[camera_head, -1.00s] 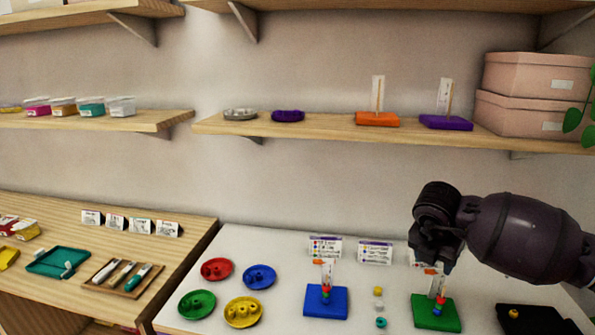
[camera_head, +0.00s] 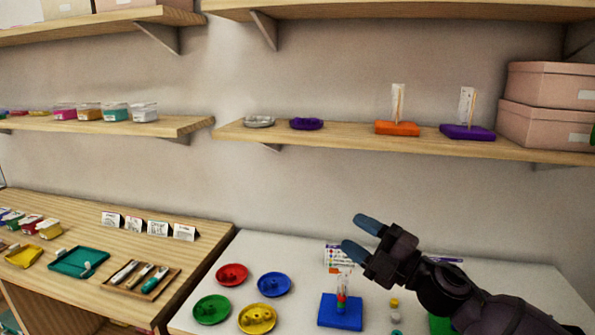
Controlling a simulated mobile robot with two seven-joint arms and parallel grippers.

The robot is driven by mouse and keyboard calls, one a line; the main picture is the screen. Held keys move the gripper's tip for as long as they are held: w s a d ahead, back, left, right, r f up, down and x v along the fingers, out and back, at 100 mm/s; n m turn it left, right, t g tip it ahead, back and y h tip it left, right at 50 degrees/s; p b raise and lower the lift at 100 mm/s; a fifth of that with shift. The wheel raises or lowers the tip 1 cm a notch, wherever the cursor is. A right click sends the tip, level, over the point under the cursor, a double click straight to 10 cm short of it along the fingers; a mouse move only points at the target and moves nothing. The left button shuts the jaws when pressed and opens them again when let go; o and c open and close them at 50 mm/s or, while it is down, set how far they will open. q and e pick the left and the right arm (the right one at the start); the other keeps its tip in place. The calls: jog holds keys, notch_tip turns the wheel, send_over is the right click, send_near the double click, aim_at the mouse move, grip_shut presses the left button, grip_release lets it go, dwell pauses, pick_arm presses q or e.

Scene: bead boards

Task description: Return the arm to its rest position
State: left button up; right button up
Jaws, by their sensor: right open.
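My right gripper (camera_head: 362,238) is open and empty. It reaches in from the lower right above the white table, with its two blue-tipped fingers spread and pointing left. It is above and apart from the blue bead board (camera_head: 340,312), which holds an upright peg with beads and a card. My right arm covers most of the green bead board (camera_head: 438,325), and only a sliver of it shows. My left gripper is not in view.
Red (camera_head: 232,274), blue (camera_head: 274,284), green (camera_head: 211,309) and yellow (camera_head: 257,318) dishes lie left of the blue board. Loose beads (camera_head: 394,302) lie to its right. The wall shelf (camera_head: 350,135) above holds orange (camera_head: 397,129) and purple (camera_head: 467,132) boards.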

jog(key=s+d+f+m+t+h, duration=0.2)
jog(key=d+f+m+h, duration=0.3)
jog(key=f+m+h, duration=0.35)
jog(key=s+d+f+m+t+h, duration=0.25)
jog(key=d+f+m+h, duration=0.3)
jog(key=f+m, duration=0.5)
jog(key=s+d+f+m+g+h, duration=0.1)
jog(key=s+d+f+m+g, duration=0.1)
jog(key=s+f, duration=0.7)
jog(key=s+d+f+m+g+h, duration=0.2)
jog(key=s+d+f+m+g, duration=0.1)
jog(key=s+f, duration=0.7)
jog(key=s+d+m, duration=0.1)
jog(key=s, duration=0.2)
jog(key=shift+s+f+m+h, duration=0.15)
jog(key=shift+s+m+h, duration=0.15)
jog(key=shift+m, duration=0.1)
